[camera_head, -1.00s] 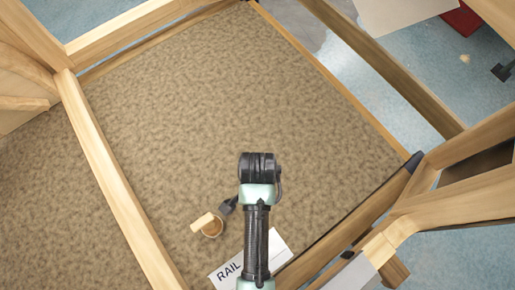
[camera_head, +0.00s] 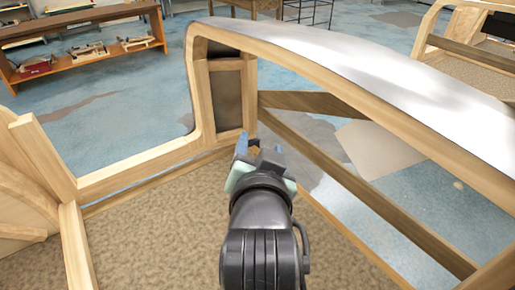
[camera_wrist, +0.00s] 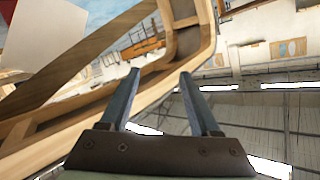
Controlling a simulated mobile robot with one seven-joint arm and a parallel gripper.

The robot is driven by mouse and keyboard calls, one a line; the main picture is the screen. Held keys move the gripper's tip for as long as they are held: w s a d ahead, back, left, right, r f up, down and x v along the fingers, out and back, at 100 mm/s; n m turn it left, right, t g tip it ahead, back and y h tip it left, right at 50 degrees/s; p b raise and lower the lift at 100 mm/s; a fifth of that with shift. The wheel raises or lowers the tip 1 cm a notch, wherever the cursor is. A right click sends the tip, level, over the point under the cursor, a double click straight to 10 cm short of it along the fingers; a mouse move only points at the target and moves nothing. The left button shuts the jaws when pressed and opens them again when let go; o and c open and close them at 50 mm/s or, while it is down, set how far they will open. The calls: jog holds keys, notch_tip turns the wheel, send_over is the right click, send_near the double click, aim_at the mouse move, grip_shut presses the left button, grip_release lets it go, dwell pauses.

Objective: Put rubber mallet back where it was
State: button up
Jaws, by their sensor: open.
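My gripper (camera_head: 258,150) is stretched out ahead in the head view, in front of the wooden frame. In the wrist view its two fingers (camera_wrist: 158,92) stand apart with nothing between them, so it is open and empty. No rubber mallet can be made out in either current view. The wooden bodyframe (camera_head: 204,120) has a curved post, and it also shows behind the fingers in the wrist view (camera_wrist: 95,95).
A workbench (camera_head: 85,60) with several tools stands at the back left, its items too small to identify. A long curved rail with a pale panel (camera_head: 330,50) runs to the right. Brown carpet (camera_head: 150,240) covers the near floor, and open blue floor (camera_head: 120,100) lies beyond.

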notch_tip(320, 180, up, 18)
jog(key=s+n+t, duration=0.2)
jog(key=s+t, duration=0.1)
jog(key=t, duration=0.3)
jog(key=s+r+n+t, duration=0.2)
jog(key=s+r+t, duration=0.4)
jog(key=r, duration=0.9)
jog(key=s, duration=0.3)
jog(key=shift+s+a+n+t, duration=0.3)
jog(key=shift+n, duration=0.1)
